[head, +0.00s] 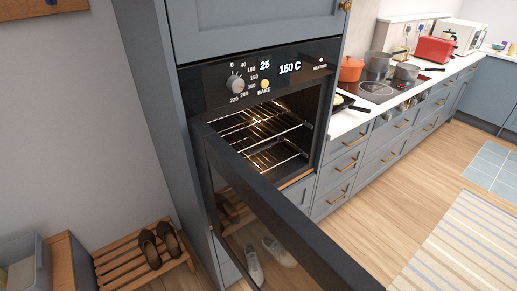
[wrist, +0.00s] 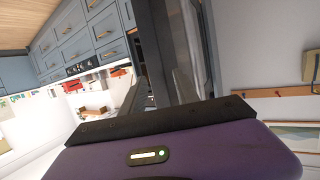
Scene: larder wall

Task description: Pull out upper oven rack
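The oven (head: 250,75) is built into a tall grey-blue cabinet, and its dark door (head: 290,205) stands open towards me, slanting across the lower middle of the head view. Inside the lit cavity, the upper rack (head: 249,119) is a wire shelf that appears pushed in. A lower rack (head: 275,158) lies beneath it. No rack is clearly visible in the wrist view.
The oven display reads 150 C. A counter (head: 345,122) with a hob (head: 380,90), pots and a red toaster (head: 435,49) runs to the right. A slatted shoe rack (head: 130,259) with brown shoes stands at lower left.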

